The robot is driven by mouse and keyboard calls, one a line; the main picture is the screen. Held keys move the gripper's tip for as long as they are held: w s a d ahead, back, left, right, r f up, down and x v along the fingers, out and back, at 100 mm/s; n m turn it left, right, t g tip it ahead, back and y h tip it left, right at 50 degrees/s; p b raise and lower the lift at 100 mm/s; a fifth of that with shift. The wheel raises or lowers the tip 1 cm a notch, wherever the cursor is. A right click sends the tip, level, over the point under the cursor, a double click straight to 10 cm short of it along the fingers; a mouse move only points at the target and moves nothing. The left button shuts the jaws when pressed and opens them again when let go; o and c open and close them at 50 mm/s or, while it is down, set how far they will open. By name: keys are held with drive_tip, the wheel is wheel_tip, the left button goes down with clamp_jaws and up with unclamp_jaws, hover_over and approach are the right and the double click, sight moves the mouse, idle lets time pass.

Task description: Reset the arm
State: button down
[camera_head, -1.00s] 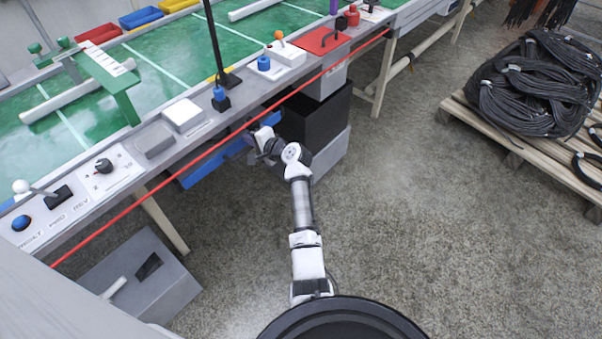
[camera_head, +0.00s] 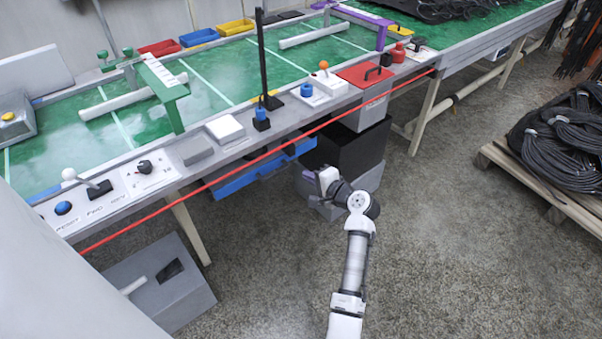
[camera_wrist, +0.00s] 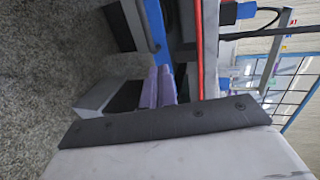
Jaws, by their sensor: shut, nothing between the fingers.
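My gripper (camera_head: 309,175) is at the end of my white and grey arm, low in front of the workbench, beside the black box under it. In the wrist view its two purple fingers (camera_wrist: 158,87) are together with nothing between them. The fingers point toward the bench's underside, and no object touches them. The arm is bent at a dark joint and extends up from the bottom of the head view.
The green-topped workbench (camera_head: 215,75) has a red cord (camera_head: 225,166) along its front edge. A blue tray (camera_head: 250,172) and a black box (camera_head: 355,148) are below it. A pallet of coiled black hoses (camera_head: 565,150) stands at right. The floor between is clear.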

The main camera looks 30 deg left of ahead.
drive_tip(key=shift+s+d+r, duration=0.15)
drive_tip(key=shift+d, duration=0.25)
